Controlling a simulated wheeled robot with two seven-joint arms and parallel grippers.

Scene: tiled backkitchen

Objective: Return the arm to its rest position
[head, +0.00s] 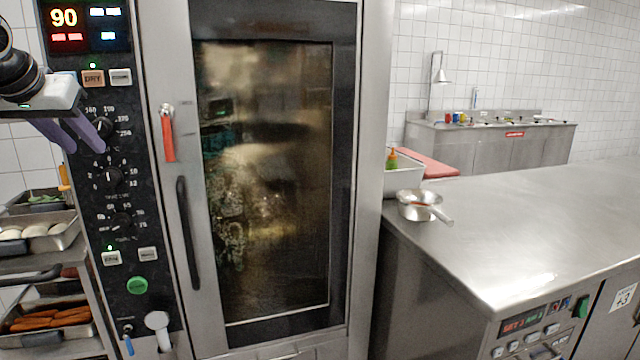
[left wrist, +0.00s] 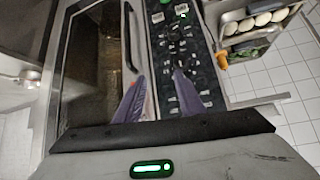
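My left gripper (head: 80,146) is at the upper left of the head view, in front of the oven's control panel (head: 113,205). Its two purple fingers point down and to the right and are apart, with nothing between them. In the left wrist view the fingers (left wrist: 160,76) also stand apart and empty, with the panel and the oven door beyond them. I cannot tell whether a fingertip touches the panel. My right gripper is in neither view.
The oven door (head: 265,180) is closed, with a dark handle (head: 188,233). A rack with food trays (head: 52,325) stands left of the oven. At the right is a steel counter (head: 530,215) with a pan (head: 420,206) on it; most of its top is clear.

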